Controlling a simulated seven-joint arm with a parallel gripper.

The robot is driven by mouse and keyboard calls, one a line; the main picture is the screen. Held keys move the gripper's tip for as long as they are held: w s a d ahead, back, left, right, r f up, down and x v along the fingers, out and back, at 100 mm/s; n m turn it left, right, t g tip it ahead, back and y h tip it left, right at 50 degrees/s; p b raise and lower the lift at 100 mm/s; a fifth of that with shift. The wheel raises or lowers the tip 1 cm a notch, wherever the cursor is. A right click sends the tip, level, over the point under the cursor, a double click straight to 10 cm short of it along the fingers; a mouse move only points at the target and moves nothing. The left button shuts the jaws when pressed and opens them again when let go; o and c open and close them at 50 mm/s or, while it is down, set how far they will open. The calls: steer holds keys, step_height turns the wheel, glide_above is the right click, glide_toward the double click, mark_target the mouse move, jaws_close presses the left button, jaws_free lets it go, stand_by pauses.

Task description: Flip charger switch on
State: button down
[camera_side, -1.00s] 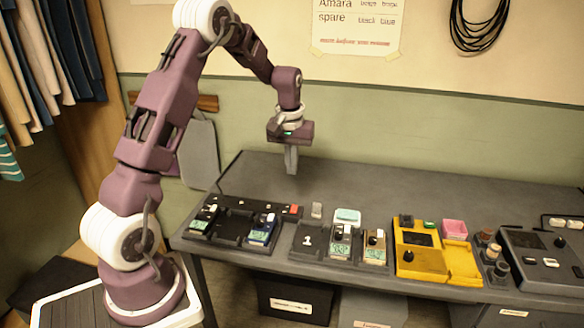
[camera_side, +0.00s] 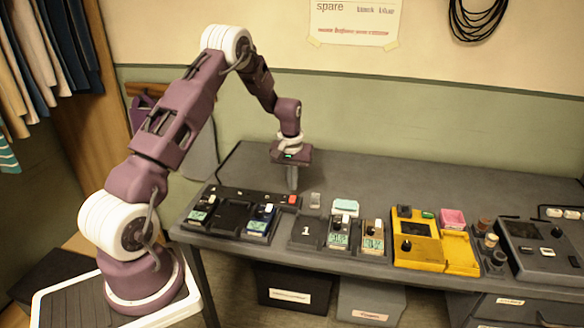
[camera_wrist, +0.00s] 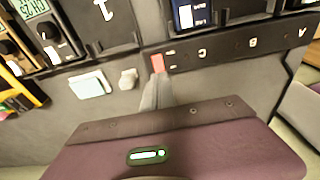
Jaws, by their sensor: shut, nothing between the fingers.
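The black charger (camera_side: 232,216) lies at the left end of the bench, with a raised back strip. A red switch (camera_side: 292,200) sits at the right end of that strip. In the wrist view, the red switch (camera_wrist: 158,62) is beside the lettered strip (camera_wrist: 235,45). My gripper (camera_side: 292,187) is shut and empty, pointing down just behind the red switch. In the wrist view its fingertips (camera_wrist: 157,80) are very close to the switch and seem to overlap its lower edge. I cannot tell whether they touch.
Two handheld units sit in the charger's outer bays; the middle bay is empty. To the right are a tray marked 1 (camera_side: 306,232), a small grey block (camera_side: 316,200), a pale blue block (camera_side: 346,206) and a yellow tester (camera_side: 414,240). The bench behind is clear.

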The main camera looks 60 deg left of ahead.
mark_target(292, 197)
steer(key=shift+w+a+f, duration=0.15)
steer(key=shift+f, duration=1.4)
steer(key=shift+f, duration=0.2)
steer(key=shift+s+d+r, duration=0.15)
steer(key=shift+s+d, duration=0.35)
step_height(292, 197, up, 14)
steer(key=s+d, duration=0.1)
steer(key=shift+s+d, duration=0.2)
